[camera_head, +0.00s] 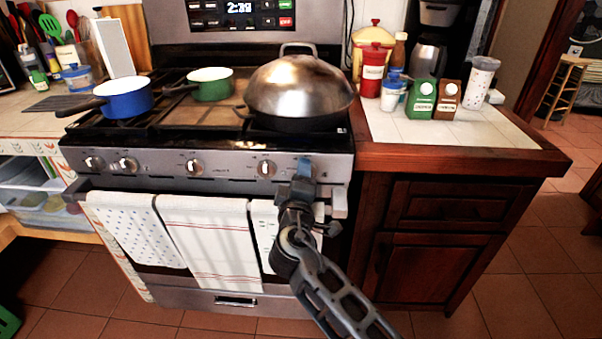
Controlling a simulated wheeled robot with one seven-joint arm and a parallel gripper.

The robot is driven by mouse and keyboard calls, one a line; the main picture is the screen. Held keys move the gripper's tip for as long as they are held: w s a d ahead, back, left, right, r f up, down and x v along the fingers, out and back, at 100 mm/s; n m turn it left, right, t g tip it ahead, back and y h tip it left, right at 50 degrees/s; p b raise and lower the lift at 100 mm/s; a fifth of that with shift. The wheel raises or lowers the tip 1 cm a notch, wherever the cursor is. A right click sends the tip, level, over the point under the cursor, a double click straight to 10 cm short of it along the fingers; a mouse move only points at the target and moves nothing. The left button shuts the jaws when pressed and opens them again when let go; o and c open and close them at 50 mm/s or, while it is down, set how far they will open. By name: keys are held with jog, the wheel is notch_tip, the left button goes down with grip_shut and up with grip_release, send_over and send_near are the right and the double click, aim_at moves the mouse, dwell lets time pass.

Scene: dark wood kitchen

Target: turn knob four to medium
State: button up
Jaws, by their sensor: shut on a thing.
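The stove's front panel (220,170) carries a row of round silver knobs. Two knobs (95,163) (128,165) sit at the left, one knob (194,167) near the middle and one knob (266,168) to the right. My gripper (304,169) is at the panel's right end, just right of that last visible knob. It is shut on the rightmost knob, which the fingers hide. I cannot read the knob's setting or the panel marks. My arm reaches up to it from the lower right.
A large domed silver lid (300,85) covers a pan above my gripper. A blue pot (125,98) and a green pot (211,84) stand on the stovetop. Towels (205,240) hang from the oven handle beside my arm. The floor (500,275) at the right is clear.

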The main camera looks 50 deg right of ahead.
jog(key=shift+f+n+p, duration=0.25)
jog(key=shift+n+p, duration=0.2)
jog(key=shift+n, duration=1.05)
jog(key=o, duration=1)
jog(key=shift+o, duration=0.2)
jog(key=v, duration=0.7)
jog(key=shift+s+a+b, duration=0.2)
jog(key=shift+a+b, duration=0.15)
